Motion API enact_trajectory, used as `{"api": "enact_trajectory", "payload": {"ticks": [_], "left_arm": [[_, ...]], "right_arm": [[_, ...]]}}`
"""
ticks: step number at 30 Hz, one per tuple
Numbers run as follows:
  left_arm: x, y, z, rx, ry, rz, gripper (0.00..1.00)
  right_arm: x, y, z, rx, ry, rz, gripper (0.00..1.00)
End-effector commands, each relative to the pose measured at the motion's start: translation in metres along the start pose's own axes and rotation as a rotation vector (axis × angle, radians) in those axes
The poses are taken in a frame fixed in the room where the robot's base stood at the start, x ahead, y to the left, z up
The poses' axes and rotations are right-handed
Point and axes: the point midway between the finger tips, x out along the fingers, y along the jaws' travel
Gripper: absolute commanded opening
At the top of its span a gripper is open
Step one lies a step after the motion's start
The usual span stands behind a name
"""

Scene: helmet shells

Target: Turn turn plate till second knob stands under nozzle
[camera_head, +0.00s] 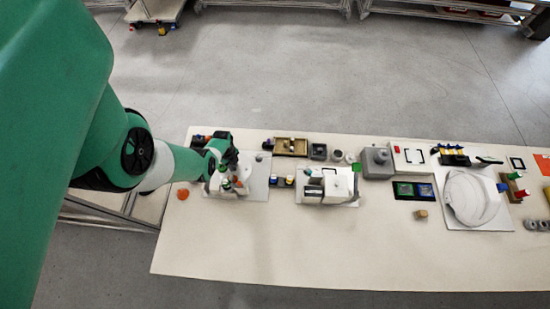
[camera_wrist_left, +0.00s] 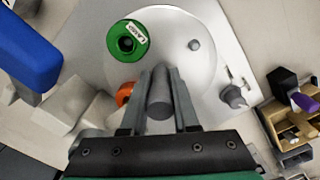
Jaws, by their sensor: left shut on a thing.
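The round light-grey turn plate (camera_wrist_left: 175,65) lies on a square plate in the left wrist view. My left gripper (camera_wrist_left: 160,88) is shut on a grey upright knob (camera_wrist_left: 160,100) at the turn plate's near side. Another small grey knob (camera_wrist_left: 194,45) stands on the plate at the right. A green ring (camera_wrist_left: 127,41) with a white label sits on the plate at the upper left. In the head view my left gripper (camera_head: 236,176) is over the left station and hides much of it. I cannot make out the nozzle for certain. My right gripper is not in view.
A large blue part (camera_wrist_left: 30,50) stands close at the left of the wrist view. An orange round thing (camera_head: 183,194) lies left of the station. A wooden tray (camera_wrist_left: 295,120) is at the right of the wrist view. The table's front (camera_head: 300,250) is clear.

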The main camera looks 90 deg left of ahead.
Motion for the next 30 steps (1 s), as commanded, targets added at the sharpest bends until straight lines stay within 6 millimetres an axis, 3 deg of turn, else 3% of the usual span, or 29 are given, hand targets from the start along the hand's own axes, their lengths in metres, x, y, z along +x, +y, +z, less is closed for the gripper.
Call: {"api": "enact_trajectory", "payload": {"ticks": [17, 18, 22, 30], "left_arm": [[-0.001, -0.0004, 0.0004, 0.018, -0.001, 0.0, 0.0], [-0.001, -0.0004, 0.0004, 0.018, -0.001, 0.0, 0.36], [-0.0008, -0.0003, 0.0003, 0.018, 0.0, 0.0, 0.58], [-0.0009, -0.0002, 0.0, 0.017, 0.0, 0.0, 0.58]], "right_arm": [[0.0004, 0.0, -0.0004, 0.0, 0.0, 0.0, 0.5], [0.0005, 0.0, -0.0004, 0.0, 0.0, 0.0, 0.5], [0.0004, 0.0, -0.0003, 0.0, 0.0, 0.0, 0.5], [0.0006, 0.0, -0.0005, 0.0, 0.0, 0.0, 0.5]]}}
